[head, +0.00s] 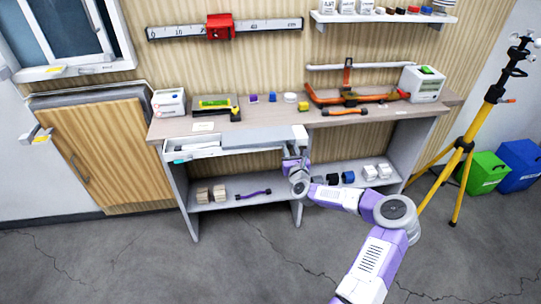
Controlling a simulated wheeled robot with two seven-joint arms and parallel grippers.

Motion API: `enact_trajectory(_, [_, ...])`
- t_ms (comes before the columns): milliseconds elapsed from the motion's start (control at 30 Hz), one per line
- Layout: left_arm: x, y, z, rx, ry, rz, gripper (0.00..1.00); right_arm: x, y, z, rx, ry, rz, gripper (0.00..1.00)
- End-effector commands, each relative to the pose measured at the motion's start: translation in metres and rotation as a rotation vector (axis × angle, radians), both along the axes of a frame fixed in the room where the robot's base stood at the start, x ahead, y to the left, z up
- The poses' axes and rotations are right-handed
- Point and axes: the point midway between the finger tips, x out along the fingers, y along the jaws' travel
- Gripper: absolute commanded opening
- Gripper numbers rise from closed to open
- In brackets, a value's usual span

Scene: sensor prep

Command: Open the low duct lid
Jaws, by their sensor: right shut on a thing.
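My right gripper (294,160) is far to the right of the panel, below the bench top at the right front corner of the white drawer (250,137). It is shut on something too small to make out. My left gripper is not in view.
The bench (270,117) carries boxes, tools and an orange-handled clamp. Its low shelf holds blocks and a purple item. A yellow tripod (468,135) and green and blue bins (484,172) stand at right. The cracked floor in front is clear apart from my right arm.

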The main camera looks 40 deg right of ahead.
Motion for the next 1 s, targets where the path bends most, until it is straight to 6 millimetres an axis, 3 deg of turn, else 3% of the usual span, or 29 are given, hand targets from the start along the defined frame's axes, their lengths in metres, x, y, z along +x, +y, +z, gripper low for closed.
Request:
enact_trajectory(233, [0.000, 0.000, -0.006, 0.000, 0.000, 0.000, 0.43, -0.017, -0.027, -0.002, 0.003, 0.003, -0.002, 0.00])
enact_trajectory(667, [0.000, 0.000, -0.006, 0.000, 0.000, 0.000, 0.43, -0.019, -0.030, -0.001, 0.003, 0.002, 0.000, 0.00])
enact_trajectory(700, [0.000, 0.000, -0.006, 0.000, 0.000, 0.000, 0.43, -0.019, -0.030, -0.001, 0.003, 0.002, 0.000, 0.30])
enact_trajectory(867, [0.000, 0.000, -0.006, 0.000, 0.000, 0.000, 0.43, -0.019, -0.030, -0.001, 0.002, 0.001, 0.000, 0.55])
enact_trajectory(1000, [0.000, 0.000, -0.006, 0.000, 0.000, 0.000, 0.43, -0.018, -0.030, -0.001, 0.001, 0.000, 0.000, 0.55])
